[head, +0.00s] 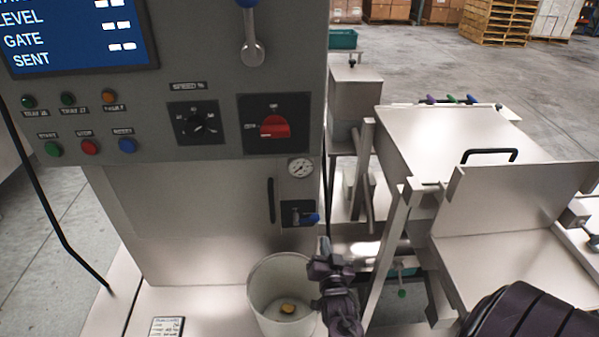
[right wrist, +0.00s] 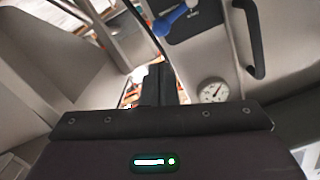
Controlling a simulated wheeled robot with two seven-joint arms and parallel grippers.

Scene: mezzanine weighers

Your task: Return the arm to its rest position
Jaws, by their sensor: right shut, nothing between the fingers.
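My right gripper (head: 326,252) is in front of the steel cabinet, by the right rim of a white bucket (head: 258,290). It is shut and empty. In the right wrist view its dark fingers (right wrist: 156,84) show together at the middle. I cannot tell whether the gripper touches the bucket. Part of my dark arm shows at the lower right. My left gripper is out of view.
A control panel (head: 215,150) with buttons, a black dial and a red switch rises behind. A pressure gauge (head: 300,167) and black door handle (head: 271,200) are near the valve. A small yellowish lump (head: 287,308) lies in the bucket. Steel trays (head: 450,145) stand right.

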